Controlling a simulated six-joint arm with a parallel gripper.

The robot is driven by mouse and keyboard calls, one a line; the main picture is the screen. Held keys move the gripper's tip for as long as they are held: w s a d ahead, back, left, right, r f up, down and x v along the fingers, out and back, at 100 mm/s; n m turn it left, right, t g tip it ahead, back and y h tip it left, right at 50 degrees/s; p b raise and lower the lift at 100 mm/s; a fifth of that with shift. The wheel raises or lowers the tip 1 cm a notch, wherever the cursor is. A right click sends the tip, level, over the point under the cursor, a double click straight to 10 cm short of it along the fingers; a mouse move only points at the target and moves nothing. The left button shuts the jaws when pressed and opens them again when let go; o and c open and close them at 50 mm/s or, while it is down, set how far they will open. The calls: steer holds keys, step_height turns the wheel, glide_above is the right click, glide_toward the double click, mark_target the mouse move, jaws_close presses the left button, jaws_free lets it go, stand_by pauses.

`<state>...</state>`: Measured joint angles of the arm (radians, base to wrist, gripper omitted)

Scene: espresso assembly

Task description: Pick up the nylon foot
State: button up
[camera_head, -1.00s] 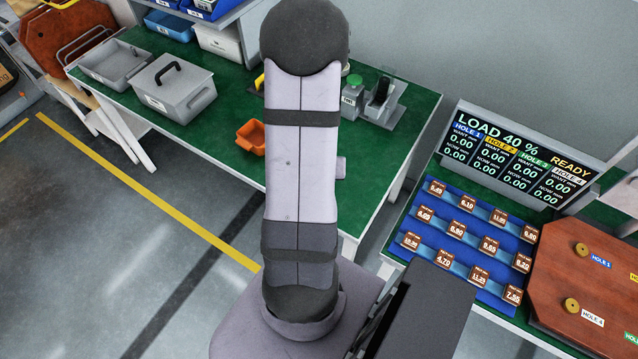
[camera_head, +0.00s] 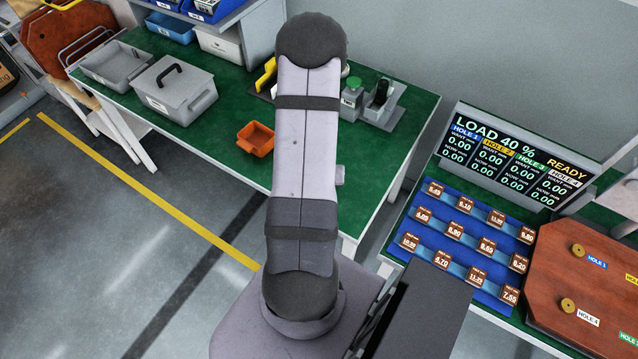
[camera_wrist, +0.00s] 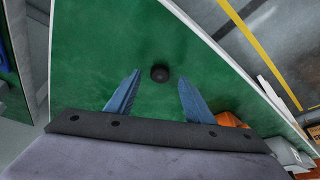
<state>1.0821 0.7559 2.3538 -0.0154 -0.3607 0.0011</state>
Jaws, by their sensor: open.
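A small dark round piece, which looks like the nylon foot (camera_wrist: 160,73), lies on the green tabletop (camera_wrist: 95,45) in the wrist view. My gripper (camera_wrist: 160,86) is open, with its two blue fingers apart. The foot appears just beyond the fingertips, between their lines, with nothing between the fingers. How high the fingers are above the table I cannot tell. In the head view my arm hides that part of the bench, and neither the foot nor the gripper shows there.
An orange bin (camera_head: 256,138) stands on the green bench near its front edge, and grey boxes (camera_head: 174,90) stand further left. A device with a green button (camera_head: 352,86) is at the right end. A blue tray of labelled pieces (camera_head: 470,240) and a brown board (camera_head: 590,275) are on the right-hand table.

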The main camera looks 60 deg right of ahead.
steer(key=shift+x, duration=1.05)
steer(key=shift+c, duration=0.6)
steer(key=c, duration=1)
steer(key=shift+r, duration=0.15)
step_height(320, 180, up, 10)
steer(key=b, duration=0.1)
